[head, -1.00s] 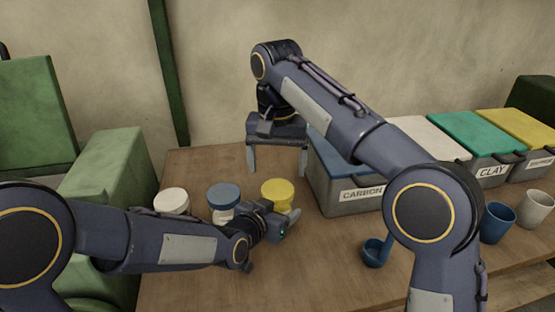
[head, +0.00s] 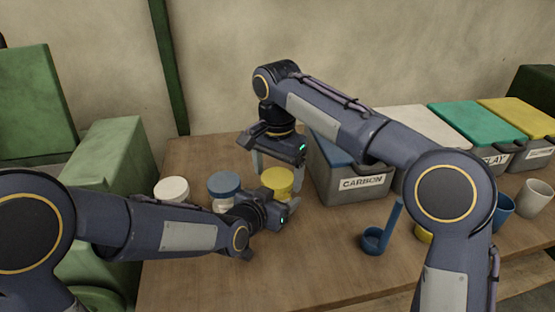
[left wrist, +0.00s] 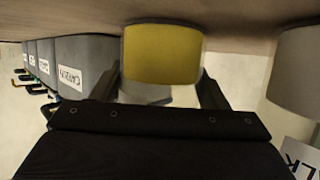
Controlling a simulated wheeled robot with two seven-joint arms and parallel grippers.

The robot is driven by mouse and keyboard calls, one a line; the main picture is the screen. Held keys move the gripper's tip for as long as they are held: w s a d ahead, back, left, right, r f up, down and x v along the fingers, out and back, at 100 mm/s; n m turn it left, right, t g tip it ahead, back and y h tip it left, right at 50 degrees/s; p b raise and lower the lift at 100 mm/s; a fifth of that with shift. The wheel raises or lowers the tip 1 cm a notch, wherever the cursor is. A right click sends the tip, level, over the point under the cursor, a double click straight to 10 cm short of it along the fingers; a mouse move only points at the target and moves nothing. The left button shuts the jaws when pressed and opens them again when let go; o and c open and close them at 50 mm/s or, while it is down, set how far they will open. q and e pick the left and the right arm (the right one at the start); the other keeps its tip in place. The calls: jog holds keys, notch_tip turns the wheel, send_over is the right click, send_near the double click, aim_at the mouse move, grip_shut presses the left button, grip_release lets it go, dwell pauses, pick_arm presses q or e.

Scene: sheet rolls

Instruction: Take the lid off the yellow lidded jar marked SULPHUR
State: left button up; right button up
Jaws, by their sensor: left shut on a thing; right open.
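The yellow lidded jar (head: 277,181) stands on the table, its yellow lid on; its lower part is hidden behind my left gripper in the head view. My right gripper (head: 277,164) is open and empty, fingers down, just above and behind the yellow lid. The SULPHUR marking is not visible.
A blue-lidded jar (head: 223,184) and a white-lidded jar (head: 172,188) stand left of it. A bin marked CARBON (head: 347,187) stands to the right, with more lidded bins beyond. A blue scoop (head: 376,240) and cups (head: 533,199) are on the right. The front of the table (head: 200,280) is clear.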

jog(key=shift+f, duration=0.15)
jog(key=shift+c, duration=0.4)
jog(key=c, duration=0.9)
jog(key=n, duration=1)
jog(key=o, duration=1.1)
jog(key=shift+c, duration=0.2)
